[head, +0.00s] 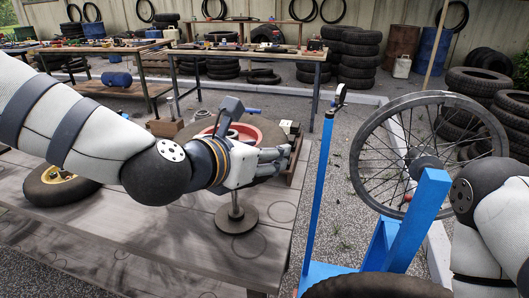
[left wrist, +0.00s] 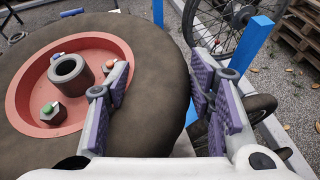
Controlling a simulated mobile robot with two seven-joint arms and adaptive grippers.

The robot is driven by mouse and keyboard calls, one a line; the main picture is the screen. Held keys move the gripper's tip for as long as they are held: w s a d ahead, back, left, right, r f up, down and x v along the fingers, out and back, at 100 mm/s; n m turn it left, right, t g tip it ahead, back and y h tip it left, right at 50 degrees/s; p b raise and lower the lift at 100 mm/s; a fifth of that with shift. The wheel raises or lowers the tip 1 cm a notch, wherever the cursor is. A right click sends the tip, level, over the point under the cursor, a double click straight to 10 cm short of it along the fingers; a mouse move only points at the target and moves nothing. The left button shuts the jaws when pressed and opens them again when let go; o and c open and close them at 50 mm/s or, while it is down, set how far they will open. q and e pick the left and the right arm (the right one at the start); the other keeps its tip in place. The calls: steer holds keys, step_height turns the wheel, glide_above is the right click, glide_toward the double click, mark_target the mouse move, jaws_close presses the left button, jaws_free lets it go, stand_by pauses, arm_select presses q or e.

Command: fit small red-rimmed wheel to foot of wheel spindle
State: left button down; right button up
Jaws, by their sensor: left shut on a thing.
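The red-rimmed wheel (head: 251,132) is partly hidden behind my left gripper (head: 272,162) in the head view. In the left wrist view its dark tyre (left wrist: 165,50) lies between the two purple-padded fingers, one at the rim side and one at the outer tread. My left gripper is shut on this wheel. The red rim (left wrist: 22,90) has a grey hub (left wrist: 68,70) with an open bore and several nuts with coloured caps. A grey upright shaft on a round foot (head: 237,219), possibly the spindle, stands on the table below my left gripper. My right gripper is out of view.
A yellow-rimmed wheel (head: 52,186) lies on the grey table (head: 130,235) at the left. A blue stand (head: 317,200) with a large spoked wheel (head: 428,112) is right of the table. Stacked tyres (head: 360,58) and workbenches (head: 250,50) are farther back.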

arm_select(q)
steer(key=shift+r, duration=0.3)
steer(key=shift+d+f, duration=0.1)
steer(key=shift+f, duration=0.05)
steer(key=shift+f+b, duration=0.7)
steer(key=shift+f, duration=1.95)
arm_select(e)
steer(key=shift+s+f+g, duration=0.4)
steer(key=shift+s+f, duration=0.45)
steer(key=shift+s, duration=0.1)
arm_select(q)
steer(key=shift+r+p, duration=0.1)
steer(key=shift+p, duration=0.25)
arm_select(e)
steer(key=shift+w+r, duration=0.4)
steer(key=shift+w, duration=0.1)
arm_select(q)
steer(key=shift+f+b, duration=2)
steer(key=shift+f, duration=3.25)
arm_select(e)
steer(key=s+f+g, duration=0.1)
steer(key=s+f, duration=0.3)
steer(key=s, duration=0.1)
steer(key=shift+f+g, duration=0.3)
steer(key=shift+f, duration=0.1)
arm_select(q)
steer(key=c, duration=0.7)
jaws_free()
